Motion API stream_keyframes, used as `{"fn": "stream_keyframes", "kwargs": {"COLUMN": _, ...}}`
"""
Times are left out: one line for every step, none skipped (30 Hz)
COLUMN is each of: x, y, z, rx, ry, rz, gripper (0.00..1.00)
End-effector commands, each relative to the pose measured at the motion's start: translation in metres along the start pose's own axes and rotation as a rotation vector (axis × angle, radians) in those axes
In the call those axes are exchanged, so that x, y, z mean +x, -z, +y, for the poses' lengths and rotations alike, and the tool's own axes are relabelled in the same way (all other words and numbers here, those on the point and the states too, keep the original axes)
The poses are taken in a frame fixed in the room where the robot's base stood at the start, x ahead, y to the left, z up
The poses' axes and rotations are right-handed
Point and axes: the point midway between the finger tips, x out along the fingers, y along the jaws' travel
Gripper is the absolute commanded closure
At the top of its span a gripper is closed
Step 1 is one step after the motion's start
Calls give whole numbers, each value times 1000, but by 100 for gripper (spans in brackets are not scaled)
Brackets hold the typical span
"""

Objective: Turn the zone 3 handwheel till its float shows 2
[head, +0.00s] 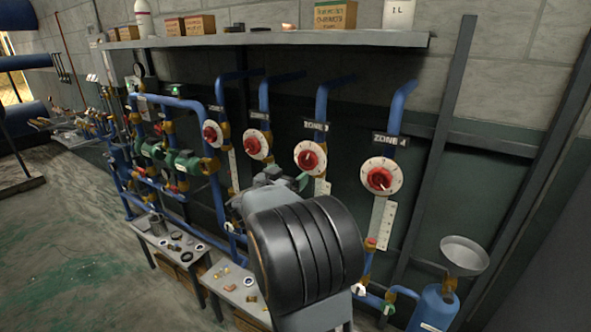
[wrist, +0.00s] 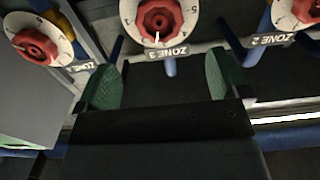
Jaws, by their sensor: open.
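The zone 3 handwheel (head: 310,158) is a red knob on a white numbered dial, under its ZONE 3 label (head: 316,125). In the wrist view, which is upside down, the handwheel (wrist: 159,17) is at top centre, cut off by the edge. Its white pointer mark faces the label. The zone 3 scale strip (head: 322,187) hangs below the dial; my arm hides most of it and I cannot see its float. My gripper (wrist: 160,82) is open and empty, its green-padded fingers apart from the wheel. One green finger shows just below the wheel in the head view.
The zone 4 handwheel (head: 381,178) is to the right and the zone 2 handwheel (head: 256,145) to the left. Blue pipes run up the wall between them. A shelf (head: 270,39) with boxes is above. A low bench (head: 177,239) with small parts stands below.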

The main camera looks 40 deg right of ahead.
Motion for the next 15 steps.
{"fn": "stream_keyframes", "kwargs": {"x": 4, "y": -1, "z": 1, "rx": -1, "ry": -8, "rz": 1, "gripper": 6}}
{"fn": "stream_keyframes", "kwargs": {"x": 7, "y": -1, "z": 2, "rx": -1, "ry": -10, "rz": 1, "gripper": 6}}
{"fn": "stream_keyframes", "kwargs": {"x": 10, "y": -2, "z": 2, "rx": -2, "ry": -10, "rz": 0, "gripper": 6}}
{"fn": "stream_keyframes", "kwargs": {"x": 13, "y": -2, "z": 2, "rx": -1, "ry": -9, "rz": 0, "gripper": 6}}
{"fn": "stream_keyframes", "kwargs": {"x": 16, "y": -2, "z": 2, "rx": -1, "ry": -9, "rz": 1, "gripper": 6}}
{"fn": "stream_keyframes", "kwargs": {"x": 21, "y": -2, "z": 2, "rx": 0, "ry": -9, "rz": 1, "gripper": 6}}
{"fn": "stream_keyframes", "kwargs": {"x": 24, "y": -2, "z": 2, "rx": 0, "ry": -9, "rz": 0, "gripper": 6}}
{"fn": "stream_keyframes", "kwargs": {"x": 28, "y": -2, "z": 2, "rx": 1, "ry": -8, "rz": 0, "gripper": 6}}
{"fn": "stream_keyframes", "kwargs": {"x": 33, "y": -2, "z": 2, "rx": 0, "ry": -8, "rz": 1, "gripper": 6}}
{"fn": "stream_keyframes", "kwargs": {"x": 36, "y": -2, "z": 2, "rx": 0, "ry": -8, "rz": 1, "gripper": 6}}
{"fn": "stream_keyframes", "kwargs": {"x": 40, "y": -2, "z": 2, "rx": 0, "ry": -7, "rz": 1, "gripper": 6}}
{"fn": "stream_keyframes", "kwargs": {"x": 45, "y": -2, "z": 1, "rx": 0, "ry": -6, "rz": 1, "gripper": 6}}
{"fn": "stream_keyframes", "kwargs": {"x": 48, "y": -2, "z": 1, "rx": 0, "ry": -7, "rz": 1, "gripper": 6}}
{"fn": "stream_keyframes", "kwargs": {"x": 52, "y": -2, "z": 2, "rx": 0, "ry": -7, "rz": 1, "gripper": 6}}
{"fn": "stream_keyframes", "kwargs": {"x": 57, "y": -2, "z": 2, "rx": 0, "ry": -7, "rz": 0, "gripper": 6}}
